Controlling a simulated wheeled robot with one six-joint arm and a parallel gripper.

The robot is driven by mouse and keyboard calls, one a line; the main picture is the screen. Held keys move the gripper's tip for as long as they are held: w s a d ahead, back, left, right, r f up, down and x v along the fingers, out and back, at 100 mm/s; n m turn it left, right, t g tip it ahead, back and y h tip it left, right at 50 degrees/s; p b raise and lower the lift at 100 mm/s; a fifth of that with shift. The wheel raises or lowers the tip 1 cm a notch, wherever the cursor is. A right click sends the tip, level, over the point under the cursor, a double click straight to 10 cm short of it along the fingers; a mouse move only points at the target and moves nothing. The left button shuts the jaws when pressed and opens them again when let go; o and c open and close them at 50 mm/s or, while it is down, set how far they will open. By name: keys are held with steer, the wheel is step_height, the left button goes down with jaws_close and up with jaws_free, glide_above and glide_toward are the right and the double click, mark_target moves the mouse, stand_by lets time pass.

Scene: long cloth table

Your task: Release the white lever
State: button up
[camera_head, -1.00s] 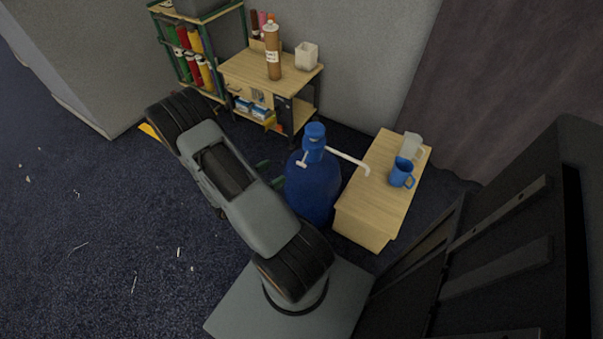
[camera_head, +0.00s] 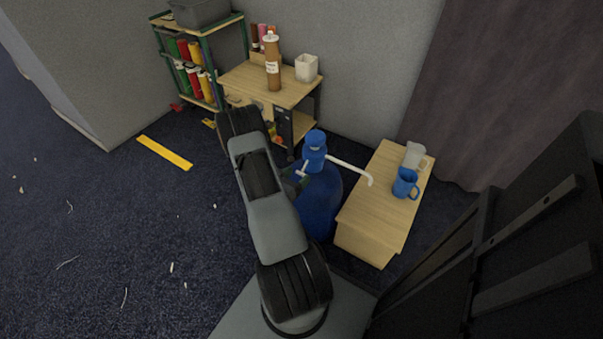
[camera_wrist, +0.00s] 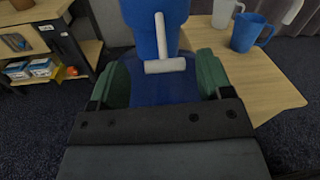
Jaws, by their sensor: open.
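The white lever (camera_wrist: 164,52) is a T-shaped handle on the front of the blue pump (camera_wrist: 146,18) in the wrist view. In the head view the lever (camera_head: 303,171) shows small beside the pump (camera_head: 315,148). The pump stands on a large blue bottle (camera_head: 322,203) on the floor, with a white spout (camera_head: 350,170) reaching right. My gripper (camera_wrist: 158,80) is open, its green fingers on either side below the lever's crossbar, apart from it. In the head view my arm hides most of the gripper.
A wooden bench (camera_head: 250,82) with a brown bottle (camera_head: 272,62) stands behind. A yellow strip (camera_head: 164,152) lies on the open carpet at left.

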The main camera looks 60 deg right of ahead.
mark_target(305, 167)
steer(key=shift+s+d, duration=0.2)
steer(key=shift+d, duration=1.25)
steer(key=c, duration=0.8)
steer(key=shift+w+r, duration=0.1)
steer(key=shift+r, duration=0.05)
